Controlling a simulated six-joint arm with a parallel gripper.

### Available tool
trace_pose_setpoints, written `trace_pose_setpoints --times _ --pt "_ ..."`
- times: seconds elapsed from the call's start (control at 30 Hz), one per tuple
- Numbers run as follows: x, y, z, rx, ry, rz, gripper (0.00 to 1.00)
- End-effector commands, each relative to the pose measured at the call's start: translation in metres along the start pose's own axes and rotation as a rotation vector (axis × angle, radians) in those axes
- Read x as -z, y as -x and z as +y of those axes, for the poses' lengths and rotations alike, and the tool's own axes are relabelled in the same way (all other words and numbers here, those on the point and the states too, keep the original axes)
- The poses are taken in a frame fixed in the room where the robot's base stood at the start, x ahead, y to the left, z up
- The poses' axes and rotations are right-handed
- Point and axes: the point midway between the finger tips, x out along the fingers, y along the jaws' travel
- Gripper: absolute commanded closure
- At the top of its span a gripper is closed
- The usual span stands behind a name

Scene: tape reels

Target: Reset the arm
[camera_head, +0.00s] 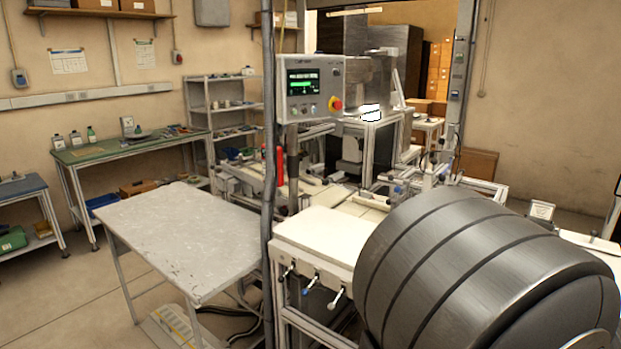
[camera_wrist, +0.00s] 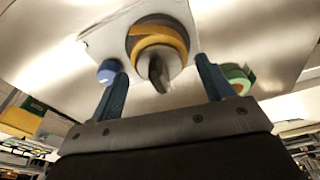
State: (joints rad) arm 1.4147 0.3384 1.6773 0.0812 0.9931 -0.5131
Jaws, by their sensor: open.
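In the wrist view my gripper (camera_wrist: 161,72) shows as two blue fingers, spread wide apart with nothing held between them. Beyond the fingers is a yellow tape reel (camera_wrist: 158,39) with a grey core or spindle at its middle, on a pale plate (camera_wrist: 105,38). A blue round piece (camera_wrist: 109,71) shows by the left finger. A green reel (camera_wrist: 236,74) shows partly behind the right finger. The gripper and reels cannot be made out in the head view. A large dark grey ribbed cylinder fills its lower right, likely part of my own arm.
In the head view a bare grey table (camera_head: 185,235) stands at the left. A machine bench (camera_head: 325,233) with levers is at the centre. A control panel (camera_head: 315,90) hangs above it on a post. A green-topped workbench (camera_head: 120,148) and shelves (camera_head: 225,105) are behind.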

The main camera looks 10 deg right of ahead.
Motion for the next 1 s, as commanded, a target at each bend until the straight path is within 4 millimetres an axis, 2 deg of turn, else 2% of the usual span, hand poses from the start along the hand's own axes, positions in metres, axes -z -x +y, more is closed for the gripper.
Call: trace_pose_setpoints --times 0.23,0.3,1.0 --pt "0.000 0.000 0.001 0.015 0.098 0.000 0.26" --pt "0.001 0.018 0.001 0.015 0.118 0.005 0.26" --pt "0.001 0.158 0.003 0.015 0.115 0.003 0.26"
